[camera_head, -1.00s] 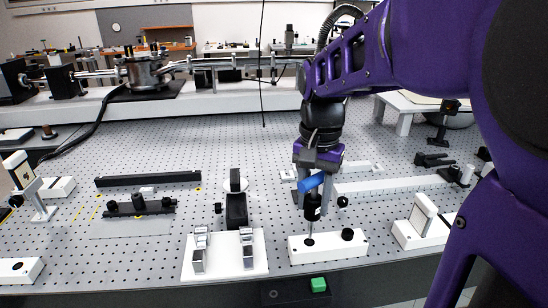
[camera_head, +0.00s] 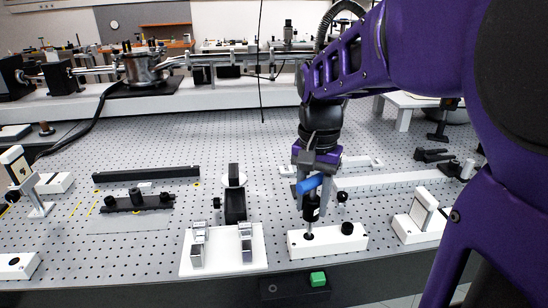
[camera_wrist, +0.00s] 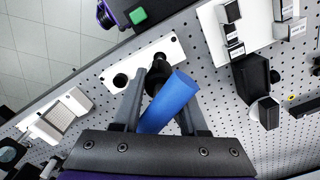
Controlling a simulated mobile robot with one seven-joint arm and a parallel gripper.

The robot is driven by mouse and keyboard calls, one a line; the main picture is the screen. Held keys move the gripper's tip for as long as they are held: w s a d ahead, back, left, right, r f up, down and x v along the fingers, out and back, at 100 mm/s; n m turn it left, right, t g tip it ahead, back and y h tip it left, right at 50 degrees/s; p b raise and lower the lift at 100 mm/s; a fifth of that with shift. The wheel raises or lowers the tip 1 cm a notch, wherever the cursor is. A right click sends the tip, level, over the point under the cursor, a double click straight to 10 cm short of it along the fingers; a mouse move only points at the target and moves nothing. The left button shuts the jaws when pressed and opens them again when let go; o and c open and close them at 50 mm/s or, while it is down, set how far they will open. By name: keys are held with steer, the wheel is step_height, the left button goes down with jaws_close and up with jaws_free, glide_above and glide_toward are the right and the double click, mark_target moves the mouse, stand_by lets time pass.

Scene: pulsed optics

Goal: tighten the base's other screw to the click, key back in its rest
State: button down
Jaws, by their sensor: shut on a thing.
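My gripper (camera_head: 310,190) is shut on a key with a blue cylindrical handle (camera_head: 310,184), a black body (camera_head: 311,208) and a thin shaft. The handle lies tilted between the fingers, as the wrist view also shows (camera_wrist: 168,103). The shaft points down and its tip meets the left part of a white block (camera_head: 327,243). How far it goes in is hidden. I cannot tell for sure which part is the base, and no screw head is clear.
A white plate with two metal holders (camera_head: 224,262) is left of the block, with a black mount (camera_head: 235,206) behind it. A white stand (camera_head: 418,221) is to the right. A green button (camera_head: 318,278) is below the table's front edge.

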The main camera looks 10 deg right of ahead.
steer(key=shift+f+b, duration=0.55)
steer(key=shift+f, duration=0.2)
steer(key=shift+c, duration=1.8)
jaws_free()
steer(key=shift+r, duration=0.1)
step_height(320, 180, up, 16)
steer(key=p, duration=1)
steer(key=shift+w, duration=0.1)
steer(key=shift+d+r, duration=0.1)
steer(key=shift+r, duration=2.55)
